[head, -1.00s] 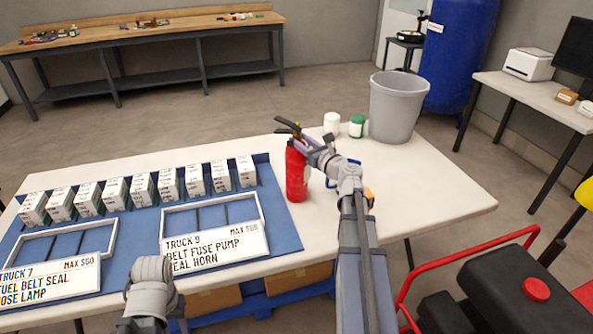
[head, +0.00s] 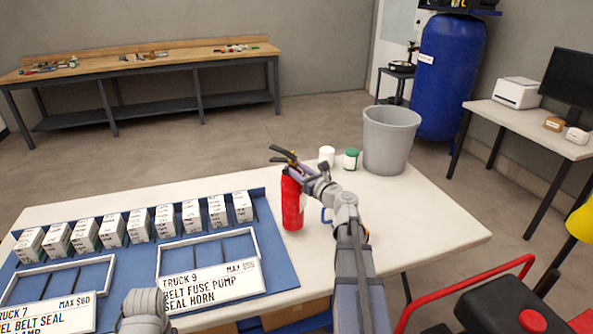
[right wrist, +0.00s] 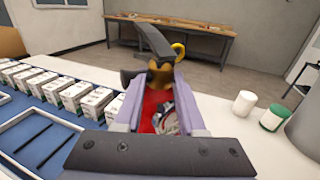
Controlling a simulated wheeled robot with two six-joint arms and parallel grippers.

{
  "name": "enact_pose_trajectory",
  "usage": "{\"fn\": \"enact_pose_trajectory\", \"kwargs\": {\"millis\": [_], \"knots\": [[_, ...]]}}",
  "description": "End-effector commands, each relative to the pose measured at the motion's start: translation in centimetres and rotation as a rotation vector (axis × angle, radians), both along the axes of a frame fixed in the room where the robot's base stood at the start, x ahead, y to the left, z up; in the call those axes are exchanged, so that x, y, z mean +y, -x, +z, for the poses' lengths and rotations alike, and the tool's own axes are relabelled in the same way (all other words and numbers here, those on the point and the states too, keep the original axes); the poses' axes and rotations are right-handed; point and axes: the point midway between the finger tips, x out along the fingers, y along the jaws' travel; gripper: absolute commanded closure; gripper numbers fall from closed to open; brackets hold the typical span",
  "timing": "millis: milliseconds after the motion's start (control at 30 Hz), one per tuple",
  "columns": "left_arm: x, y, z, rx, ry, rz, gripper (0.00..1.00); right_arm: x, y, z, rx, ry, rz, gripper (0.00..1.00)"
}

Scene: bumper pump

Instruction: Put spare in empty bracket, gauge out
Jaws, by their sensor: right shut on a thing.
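A red fire extinguisher (head: 292,205) stands upright on the white table, just right of the blue mat, with its dark handle at the top. My right gripper (head: 304,180) is shut on its upper body, below the handle. In the right wrist view my right gripper (right wrist: 160,106) has a finger on each side of the red body (right wrist: 152,108); a yellow ring and part of a pale label show. Which way the gauge faces is not clear. No bracket can be made out. My left arm shows at the bottom edge, but its gripper is out of frame.
The blue mat (head: 138,262) carries a row of several white boxes (head: 138,227), framed trays and cards. A white jar (head: 326,157), a green-lidded jar (head: 351,159) and a grey bin (head: 390,140) stand behind. Red tubing (head: 470,287) is at lower right. The table's right part is clear.

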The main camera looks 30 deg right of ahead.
Motion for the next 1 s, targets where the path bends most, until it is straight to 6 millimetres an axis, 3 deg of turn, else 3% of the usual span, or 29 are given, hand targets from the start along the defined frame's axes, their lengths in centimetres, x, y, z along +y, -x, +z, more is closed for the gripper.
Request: {"fn": "enact_pose_trajectory", "kwargs": {"millis": [33, 400, 1000], "knots": [[0.0, 0.0, 1.4, 0.000, 0.000, 0.000, 0.50, 0.0, 0.0, 1.5, -0.003, -0.004, 0.000, 1.00], [0.0, 0.0, 5.8, 0.000, 0.000, 0.001, 0.50, 0.0, 0.0, 5.9, -0.004, -0.005, 0.000, 1.00], [0.0, 0.0, 7.8, 0.000, 0.000, 0.000, 0.50, 0.0, 0.0, 7.8, -0.004, -0.004, 0.000, 1.00]]}}
